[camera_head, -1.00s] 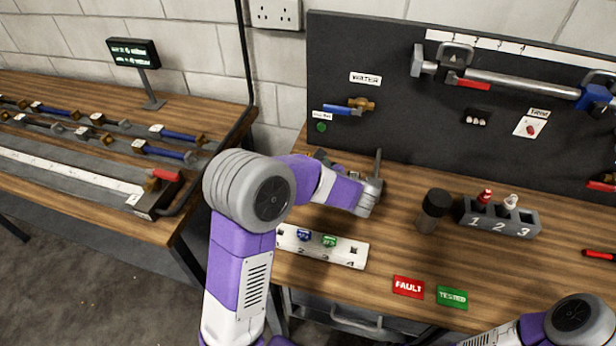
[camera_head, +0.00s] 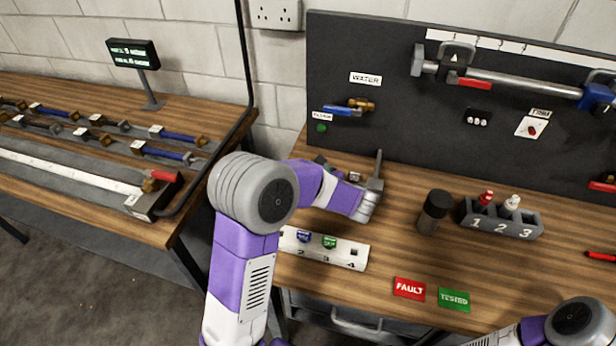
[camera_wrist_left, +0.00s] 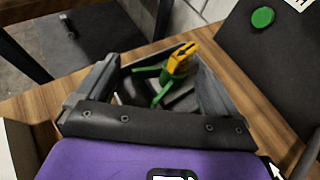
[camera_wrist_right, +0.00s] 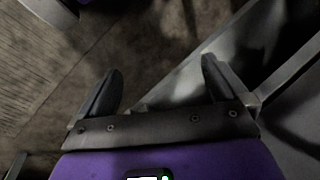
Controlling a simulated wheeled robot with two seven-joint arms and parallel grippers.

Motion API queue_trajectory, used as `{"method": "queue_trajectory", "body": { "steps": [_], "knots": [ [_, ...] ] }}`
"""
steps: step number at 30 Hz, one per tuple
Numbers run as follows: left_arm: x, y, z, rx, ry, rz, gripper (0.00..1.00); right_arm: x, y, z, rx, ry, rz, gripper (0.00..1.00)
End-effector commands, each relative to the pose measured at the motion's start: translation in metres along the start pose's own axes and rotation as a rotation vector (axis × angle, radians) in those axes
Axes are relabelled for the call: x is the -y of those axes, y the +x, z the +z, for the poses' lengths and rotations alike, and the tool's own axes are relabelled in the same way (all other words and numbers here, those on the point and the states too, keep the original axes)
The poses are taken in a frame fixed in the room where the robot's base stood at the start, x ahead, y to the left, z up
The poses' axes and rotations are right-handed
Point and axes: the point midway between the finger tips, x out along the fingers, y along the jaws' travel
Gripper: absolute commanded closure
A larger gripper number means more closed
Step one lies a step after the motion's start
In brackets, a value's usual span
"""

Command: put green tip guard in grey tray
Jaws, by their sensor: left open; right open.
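In the left wrist view, a yellow-orange piece (camera_wrist_left: 181,58) with green prongs (camera_wrist_left: 161,93) lies between my left gripper's fingers, apart from them as far as I can see. I cannot tell whether the green part is the tip guard. It is in or over a dark grey tray-like container (camera_wrist_left: 128,88), whose outline is partly hidden by the fingers. My left gripper (camera_head: 372,190) is open, low over the bench near the back panel. My own arm hides most of this spot in the head view. My right gripper (camera_wrist_right: 160,80) is open and empty above the floor by the bench edge.
A white numbered holder (camera_head: 325,252) lies in front of my left forearm. A black cylinder (camera_head: 434,212) and a grey numbered rack (camera_head: 500,222) with bottles stand to the right. FAULT (camera_head: 409,288) and TESTED (camera_head: 454,299) cards lie at the front. The upright panel (camera_head: 400,130) bounds the back.

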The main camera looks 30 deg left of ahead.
Motion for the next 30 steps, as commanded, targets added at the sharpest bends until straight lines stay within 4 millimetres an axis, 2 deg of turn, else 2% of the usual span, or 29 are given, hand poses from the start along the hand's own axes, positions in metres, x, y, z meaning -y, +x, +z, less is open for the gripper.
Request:
{"method": "queue_trajectory", "body": {
  "steps": [4,15,21,30],
  "knots": [
    [0.0,-0.002,0.005,0.0,0.001,0.0,0.05,0.003,-0.007,0.0,0.0,0.0,0.0,0.0],
    [0.001,-0.082,0.003,0.0,0.001,-0.005,0.05,0.005,-0.013,0.001,0.0,0.0,0.0,0.0],
    [0.001,-0.112,0.003,0.0,0.001,-0.003,0.05,0.005,-0.015,0.001,0.0,0.0,0.0,0.0],
    [0.0,-0.122,0.003,0.0,0.0,0.0,0.05,0.006,-0.015,0.001,0.0,0.0,0.0,0.0]
  ]
}}
